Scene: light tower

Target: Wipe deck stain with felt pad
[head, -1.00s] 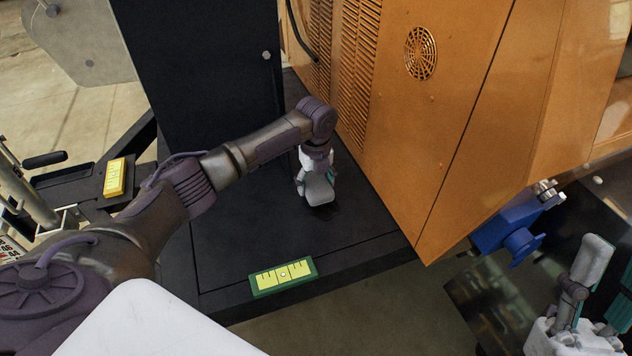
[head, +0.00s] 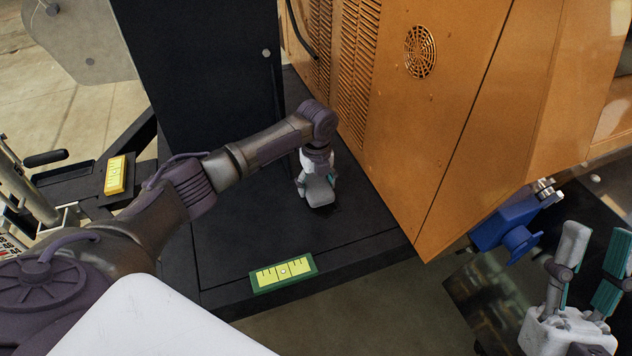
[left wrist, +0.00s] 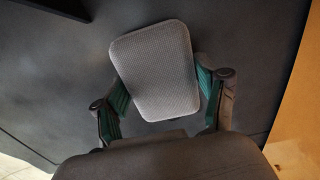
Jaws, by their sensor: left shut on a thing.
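A grey ribbed felt pad (left wrist: 158,70) with rounded corners sits between the two teal-lined fingers of my left gripper (left wrist: 160,105) in the left wrist view. In the head view my left gripper (head: 318,192) points down at the black deck (head: 230,240), beside the orange housing, and is shut on the pad. A faint darker patch (head: 330,209), perhaps the stain, shows by its tip; most of it is hidden. I cannot tell whether the pad touches the deck. My right gripper (head: 598,232) is open and empty at the lower right.
The orange housing (head: 455,110) with vents stands right of the left gripper, and a black cabinet (head: 200,80) stands behind it. A yellow block (head: 115,175) is at left. A blue fitting (head: 515,225) is near my right gripper.

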